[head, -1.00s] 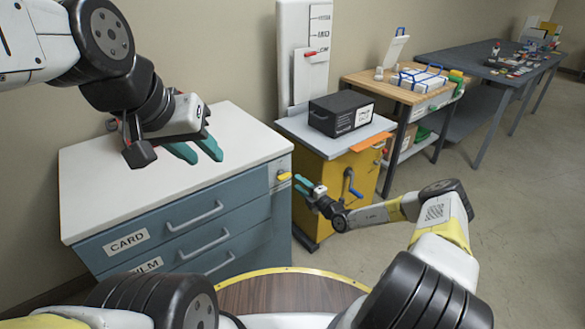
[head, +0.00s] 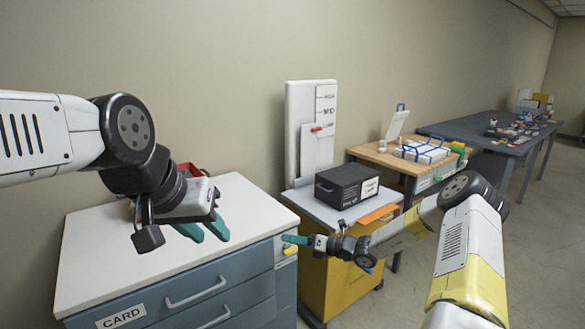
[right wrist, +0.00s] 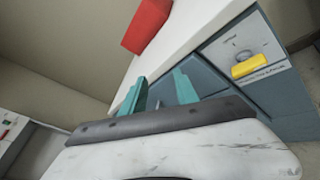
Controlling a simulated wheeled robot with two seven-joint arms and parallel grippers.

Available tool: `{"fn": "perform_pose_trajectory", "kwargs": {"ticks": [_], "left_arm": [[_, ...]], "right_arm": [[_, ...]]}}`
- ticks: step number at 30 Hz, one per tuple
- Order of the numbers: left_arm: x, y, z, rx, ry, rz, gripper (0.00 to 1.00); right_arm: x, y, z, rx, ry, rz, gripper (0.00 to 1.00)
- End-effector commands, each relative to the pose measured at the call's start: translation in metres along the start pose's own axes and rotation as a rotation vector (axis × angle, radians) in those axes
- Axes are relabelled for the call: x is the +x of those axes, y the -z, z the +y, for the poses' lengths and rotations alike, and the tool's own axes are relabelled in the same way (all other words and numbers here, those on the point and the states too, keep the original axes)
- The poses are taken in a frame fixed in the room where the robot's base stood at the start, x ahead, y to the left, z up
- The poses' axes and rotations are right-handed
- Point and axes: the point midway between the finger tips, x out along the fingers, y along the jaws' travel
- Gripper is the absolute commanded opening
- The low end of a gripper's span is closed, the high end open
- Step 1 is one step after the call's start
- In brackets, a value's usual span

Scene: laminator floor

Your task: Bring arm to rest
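My left gripper (head: 205,229) hangs over the white top of the drawer cabinet (head: 262,203). Its teal fingers are apart with nothing between them. My right gripper (head: 292,239) is at the cabinet's right front corner, just above the yellow knob (head: 290,250) in the head view. In the right wrist view its two teal fingers (right wrist: 160,92) stand apart and empty. The yellow knob (right wrist: 252,65) shows right of them, on a pale plate and clear of the fingers. A red block (right wrist: 147,25) lies on the white top beyond the fingers.
A yellow cabinet (head: 335,288) with a black box (head: 346,184) on top stands right of the drawers, partly behind my right arm. A white panel with a slider (head: 315,135) stands behind it. A wooden bench (head: 368,154) and dark table (head: 480,132) run farther back.

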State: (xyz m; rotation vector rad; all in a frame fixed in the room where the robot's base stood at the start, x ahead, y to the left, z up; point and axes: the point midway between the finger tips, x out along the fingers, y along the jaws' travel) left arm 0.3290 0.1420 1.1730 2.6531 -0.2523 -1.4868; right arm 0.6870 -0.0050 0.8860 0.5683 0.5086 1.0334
Motion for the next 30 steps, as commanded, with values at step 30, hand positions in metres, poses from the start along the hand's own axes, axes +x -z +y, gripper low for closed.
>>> {"fn": "perform_pose_trajectory", "kwargs": {"ticks": [30], "left_arm": [[0.0,0.0,0.0,0.0,0.0,0.0,0.34]], "right_arm": [[-0.219,-0.027,0.317,-2.185,-0.449,1.153,0.36]]}}
